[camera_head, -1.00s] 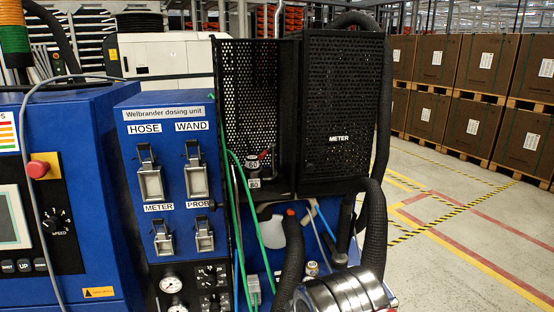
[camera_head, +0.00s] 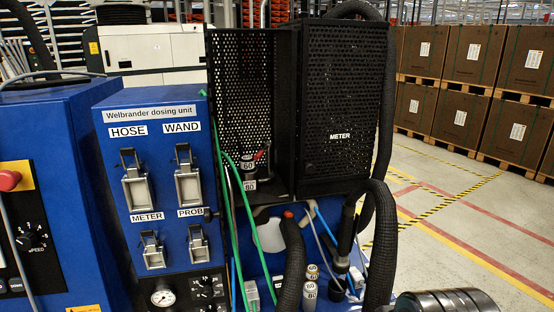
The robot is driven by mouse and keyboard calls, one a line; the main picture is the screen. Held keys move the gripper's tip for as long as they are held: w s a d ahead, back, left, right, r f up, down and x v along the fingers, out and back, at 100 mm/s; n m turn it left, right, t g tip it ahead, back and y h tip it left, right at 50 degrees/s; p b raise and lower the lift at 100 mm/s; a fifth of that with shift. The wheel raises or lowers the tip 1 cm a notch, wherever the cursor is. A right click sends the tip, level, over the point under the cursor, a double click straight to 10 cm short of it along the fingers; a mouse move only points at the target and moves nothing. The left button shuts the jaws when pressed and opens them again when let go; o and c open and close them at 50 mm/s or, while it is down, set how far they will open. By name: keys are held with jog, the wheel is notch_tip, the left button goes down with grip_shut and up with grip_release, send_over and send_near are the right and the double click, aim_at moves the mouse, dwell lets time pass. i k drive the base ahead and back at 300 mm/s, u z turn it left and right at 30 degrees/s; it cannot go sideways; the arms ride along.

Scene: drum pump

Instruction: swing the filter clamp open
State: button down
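A part with a red lever (camera_head: 262,152) stands inside the open black mesh cage, above a dark fitting with number labels (camera_head: 249,166). I cannot tell whether this is the filter clamp or whether it is open or shut. A ridged, dark metallic cylinder at the bottom right seems to be part of my arm. My gripper's fingers are not in view.
The blue dosing unit (camera_head: 152,100) has several latches labelled HOSE, WAND, METER and PROBE. A black mesh METER cage (camera_head: 340,110), a thick black hose (camera_head: 383,225) and green hoses (camera_head: 229,185) crowd the middle. Floor (camera_head: 500,235) is clear at right, before stacked brown boxes (camera_head: 460,115).

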aim_at(268, 144)
jog(key=z, duration=0.35)
jog(key=k, duration=0.85)
jog(key=u, duration=1.2)
jog(key=i, duration=1)
jog(key=u, duration=0.05)
